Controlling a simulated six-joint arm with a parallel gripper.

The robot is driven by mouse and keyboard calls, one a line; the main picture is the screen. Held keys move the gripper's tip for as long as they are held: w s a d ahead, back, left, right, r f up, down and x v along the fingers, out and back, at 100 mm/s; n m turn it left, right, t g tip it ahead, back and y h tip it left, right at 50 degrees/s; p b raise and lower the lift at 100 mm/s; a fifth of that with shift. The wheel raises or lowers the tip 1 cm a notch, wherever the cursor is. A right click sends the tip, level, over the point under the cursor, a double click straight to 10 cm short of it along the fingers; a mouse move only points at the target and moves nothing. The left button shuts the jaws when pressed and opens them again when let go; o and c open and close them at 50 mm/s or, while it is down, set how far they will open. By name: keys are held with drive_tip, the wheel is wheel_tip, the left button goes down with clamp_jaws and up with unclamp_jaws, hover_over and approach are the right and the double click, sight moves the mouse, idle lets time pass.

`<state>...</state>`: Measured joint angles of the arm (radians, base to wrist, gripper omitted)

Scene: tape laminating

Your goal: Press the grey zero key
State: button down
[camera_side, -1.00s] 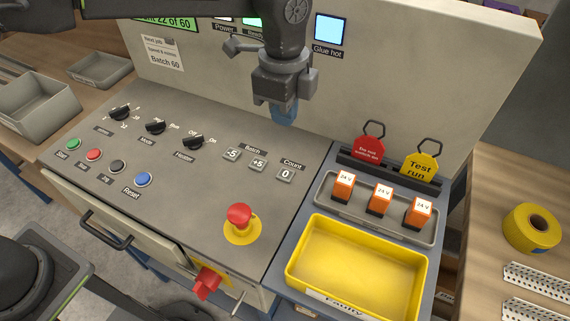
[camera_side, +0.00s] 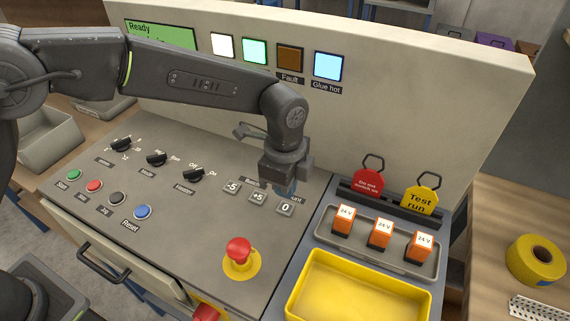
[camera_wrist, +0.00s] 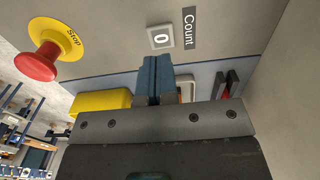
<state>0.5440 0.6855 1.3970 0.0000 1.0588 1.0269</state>
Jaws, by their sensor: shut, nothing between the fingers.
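The grey zero key (camera_side: 285,207) is a small square button marked 0 at the right end of a row, beside the -5 key (camera_side: 232,187) and the +5 key (camera_side: 258,198). In the wrist view the zero key (camera_wrist: 161,38) lies just beyond the fingertips, with the Count label (camera_wrist: 189,28) next to it. My gripper (camera_side: 287,189) is shut and empty, its blue fingers pointing down just behind the zero key and partly covering the Count label. The fingers (camera_wrist: 155,68) also show in the wrist view, apart from the key in the picture; their exact height is unclear.
A red stop button (camera_side: 239,250) stands in front of the keys. Several knobs and coloured buttons lie to the left. Right are orange relays (camera_side: 380,232), a yellow bin (camera_side: 355,290) and two hanging tags. The upright panel (camera_side: 440,95) rises behind my gripper.

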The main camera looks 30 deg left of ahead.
sight(284, 208)
drive_tip(key=shift+f, duration=2.2)
drive_tip(key=shift+s+f, duration=0.1)
drive_tip(key=shift+f, duration=1)
wheel_tip(284, 208, up, 15)
drive_tip(key=shift+w+r, duration=0.15)
drive_tip(key=shift+w, duration=0.05)
